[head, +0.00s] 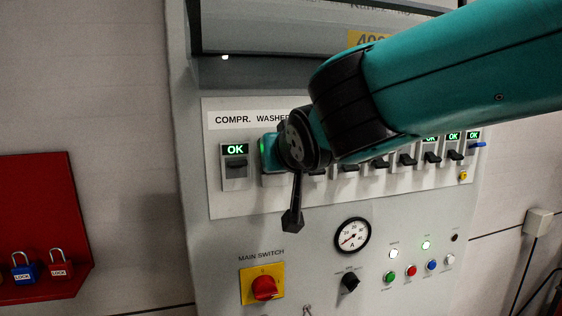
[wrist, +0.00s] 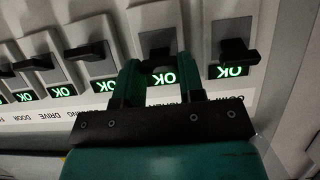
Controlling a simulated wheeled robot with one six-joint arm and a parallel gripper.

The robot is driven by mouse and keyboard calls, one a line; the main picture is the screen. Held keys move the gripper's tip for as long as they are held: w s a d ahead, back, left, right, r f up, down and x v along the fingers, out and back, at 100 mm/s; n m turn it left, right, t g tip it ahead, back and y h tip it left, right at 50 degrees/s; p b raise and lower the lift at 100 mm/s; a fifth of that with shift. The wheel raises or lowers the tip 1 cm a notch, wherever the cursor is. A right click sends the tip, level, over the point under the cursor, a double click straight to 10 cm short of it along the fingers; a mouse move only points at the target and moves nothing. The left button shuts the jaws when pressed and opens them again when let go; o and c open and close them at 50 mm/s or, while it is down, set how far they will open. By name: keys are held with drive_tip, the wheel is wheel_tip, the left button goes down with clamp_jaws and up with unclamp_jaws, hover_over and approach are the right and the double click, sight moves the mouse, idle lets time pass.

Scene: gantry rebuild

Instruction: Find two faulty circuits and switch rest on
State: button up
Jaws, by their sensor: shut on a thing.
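The breaker panel (head: 226,202) carries a row of dark switch levers under green displays. The leftmost, COMPR. switch (head: 236,166) reads OK; it is the rightmost switch in the upside-down wrist view (wrist: 238,52). My gripper (wrist: 160,86) is shut on the lever of the second switch (wrist: 157,56), under the WASHER label in the head view, and its display between the fingers reads OK. The fingers hide part of that switch. In the wrist view the neighbouring switches (wrist: 92,52) also read OK. My arm hides several middle displays in the head view.
Below stand an ammeter (head: 352,236), the red main switch (head: 264,288) on a yellow plate, a black rotary knob (head: 349,283) and coloured buttons (head: 411,271). A red board (head: 38,215) with padlocks hangs at left. A yellow tag (head: 463,176) is at the panel's right.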

drive_tip(key=shift+r, duration=0.1)
idle(0.3)
drive_tip(key=o, duration=0.9)
drive_tip(key=shift+o, duration=0.2)
drive_tip(key=b+v, duration=0.7)
drive_tip(key=v, duration=1)
drive_tip(key=shift+r, duration=0.5)
